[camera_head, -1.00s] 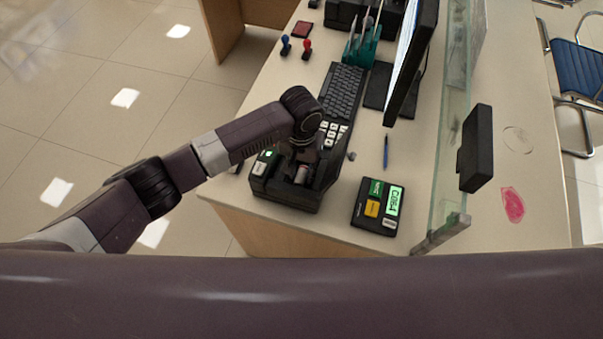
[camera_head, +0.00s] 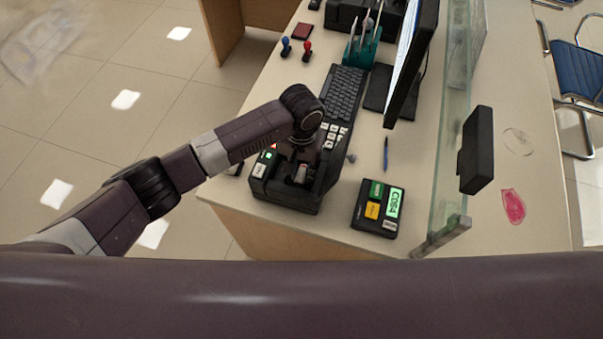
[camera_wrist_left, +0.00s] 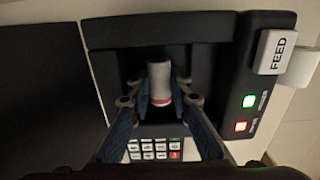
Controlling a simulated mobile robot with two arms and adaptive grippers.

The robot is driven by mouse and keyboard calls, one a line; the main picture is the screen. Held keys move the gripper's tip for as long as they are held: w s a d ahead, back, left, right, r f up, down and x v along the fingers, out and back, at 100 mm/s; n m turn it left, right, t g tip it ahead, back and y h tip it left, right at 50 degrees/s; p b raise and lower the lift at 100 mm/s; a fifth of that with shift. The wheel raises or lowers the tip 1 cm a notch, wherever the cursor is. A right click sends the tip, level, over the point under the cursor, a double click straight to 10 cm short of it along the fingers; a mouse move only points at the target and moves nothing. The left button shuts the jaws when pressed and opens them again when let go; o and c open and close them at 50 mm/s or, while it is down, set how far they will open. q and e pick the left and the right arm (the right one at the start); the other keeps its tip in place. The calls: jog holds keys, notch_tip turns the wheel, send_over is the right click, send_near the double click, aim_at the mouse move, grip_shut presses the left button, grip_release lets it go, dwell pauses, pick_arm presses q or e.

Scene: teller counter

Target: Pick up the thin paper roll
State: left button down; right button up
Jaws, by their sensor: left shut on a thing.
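The thin paper roll (camera_wrist_left: 160,78) is a narrow pale roll with a pink-red band near its lower end. It sits in the open bay of a black printer (camera_head: 287,196). It also shows small in the head view (camera_head: 301,174), partly covered by my gripper. My left gripper (camera_wrist_left: 160,98) reaches into the bay from above, its two fingers shut on the sides of the roll. In the head view the left gripper (camera_head: 302,160) is dark and hard to separate from the bay. Whether the roll is clear of the bay floor cannot be told. My right gripper is out of view.
The printer's raised dark lid (camera_head: 331,165) stands close on the right. A FEED button (camera_wrist_left: 276,52) and lit green and red lamps are beside the bay. A keyboard (camera_head: 341,92), blue pen (camera_head: 386,153), display box (camera_head: 376,208), monitor and glass screen (camera_head: 452,130) lie around.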

pick_arm(q)
notch_tip(320, 180, up, 14)
jog(key=b, duration=0.2)
notch_tip(320, 180, up, 5)
send_over(302, 173)
jog(key=s+a+n+b, duration=0.2)
jog(key=s+a, duration=0.3)
jog(key=a, duration=0.5)
jog(key=s+a+n+b, duration=0.2)
jog(key=s+a, duration=0.4)
jog(key=a, duration=0.3)
jog(key=w+d+m+p, duration=0.2)
jog(key=w+d, duration=0.3)
jog(key=d, duration=0.4)
jog(key=w+d+m+p, duration=0.2)
jog(key=w+d, duration=0.3)
jog(key=d, duration=0.5)
jog(key=shift+w, duration=0.4)
jog(key=shift+r, duration=0.1)
